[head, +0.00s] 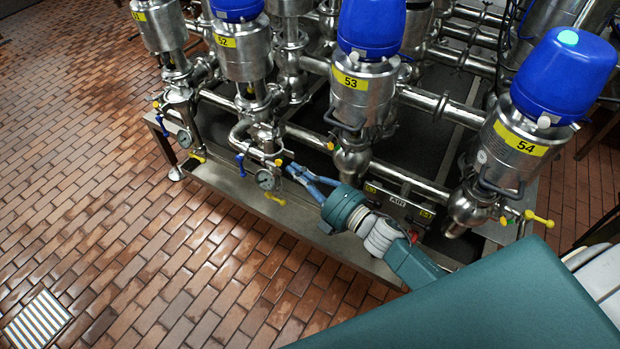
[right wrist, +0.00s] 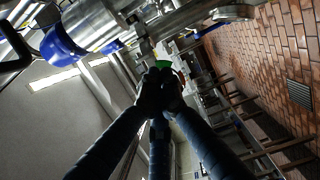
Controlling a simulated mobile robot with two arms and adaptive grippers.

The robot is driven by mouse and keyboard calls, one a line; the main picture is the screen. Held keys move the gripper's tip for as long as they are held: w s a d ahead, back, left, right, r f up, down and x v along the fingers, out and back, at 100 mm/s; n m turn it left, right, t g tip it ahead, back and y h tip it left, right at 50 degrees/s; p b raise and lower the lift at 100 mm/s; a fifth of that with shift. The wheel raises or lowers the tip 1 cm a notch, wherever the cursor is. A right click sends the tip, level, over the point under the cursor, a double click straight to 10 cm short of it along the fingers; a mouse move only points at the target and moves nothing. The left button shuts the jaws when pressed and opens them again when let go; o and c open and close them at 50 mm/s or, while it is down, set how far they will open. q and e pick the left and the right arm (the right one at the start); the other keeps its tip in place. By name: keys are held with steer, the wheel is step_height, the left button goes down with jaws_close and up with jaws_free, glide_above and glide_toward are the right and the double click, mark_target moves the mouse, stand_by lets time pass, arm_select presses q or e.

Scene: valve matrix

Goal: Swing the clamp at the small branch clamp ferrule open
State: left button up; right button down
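The clamp at the small branch ferrule cannot be made out clearly; fittings near the gauge are small and partly behind the fingers. My left gripper is out of view.
Steel valves with blue heads, marked 52 (head: 225,42), 53 (head: 350,82) and 54 (head: 525,145), stand close around the arm. The brick floor (head: 130,235) in front is open.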

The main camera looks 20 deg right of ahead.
steer(key=shift+x, duration=0.9)
steer(key=shift+d, duration=0.1)
steer(key=shift+w+d+n+g+y+b, duration=0.15)
steer(key=shift+d+n+g+y+b, duration=0.6)
steer(key=shift+d+y, duration=0.45)
steer(key=shift+d, duration=0.15)
